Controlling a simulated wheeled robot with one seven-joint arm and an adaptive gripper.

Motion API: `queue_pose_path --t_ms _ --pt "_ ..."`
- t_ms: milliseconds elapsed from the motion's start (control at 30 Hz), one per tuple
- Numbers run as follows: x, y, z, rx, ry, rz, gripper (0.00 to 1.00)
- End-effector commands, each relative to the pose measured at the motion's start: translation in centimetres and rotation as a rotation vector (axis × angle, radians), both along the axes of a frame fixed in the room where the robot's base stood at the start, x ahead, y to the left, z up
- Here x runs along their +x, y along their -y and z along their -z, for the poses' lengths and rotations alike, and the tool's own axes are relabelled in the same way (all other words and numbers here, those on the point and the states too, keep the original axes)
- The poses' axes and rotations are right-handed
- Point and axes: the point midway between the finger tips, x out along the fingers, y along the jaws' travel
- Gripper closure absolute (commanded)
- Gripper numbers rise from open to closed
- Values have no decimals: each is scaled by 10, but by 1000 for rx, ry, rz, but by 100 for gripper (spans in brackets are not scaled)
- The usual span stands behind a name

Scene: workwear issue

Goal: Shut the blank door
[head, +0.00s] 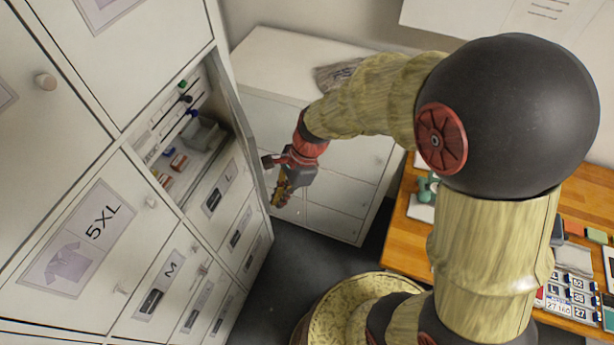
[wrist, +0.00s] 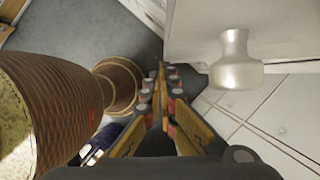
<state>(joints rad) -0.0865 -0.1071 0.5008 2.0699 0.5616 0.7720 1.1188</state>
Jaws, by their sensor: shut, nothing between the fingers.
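The blank door (head: 243,125) stands open in the head view, swung out from a compartment in the tall white cabinet. It is seen nearly edge-on, so its face is mostly hidden. My gripper (head: 279,196) is just to the right of the door, with fingers pointing down. In the wrist view my gripper (wrist: 165,75) has its fingers together and empty. A white panel (wrist: 200,22) with a pale round knob (wrist: 236,68) is to the right of the fingers, apart from them. It looks like the door, but I cannot be certain.
The open compartment (head: 185,150) holds several small items. Labelled cabinet fronts (head: 85,235) with knobs lie around it. A low white drawer unit (head: 345,165) stands behind my gripper. A wooden table (head: 400,220) with assorted goods is at the right. Dark floor (head: 300,265) lies between.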

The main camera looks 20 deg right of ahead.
Motion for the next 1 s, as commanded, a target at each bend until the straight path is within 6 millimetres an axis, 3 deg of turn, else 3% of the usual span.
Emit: queue_pose_path --t_ms 233,500,700,1000 --pt "-11 -76 -5 -1 -2 205 100" --pt "-2 -148 -5 -3 -2 428 100" --pt "9 -183 -4 -2 -1 544 100" --pt "22 -213 -2 -1 0 643 100"
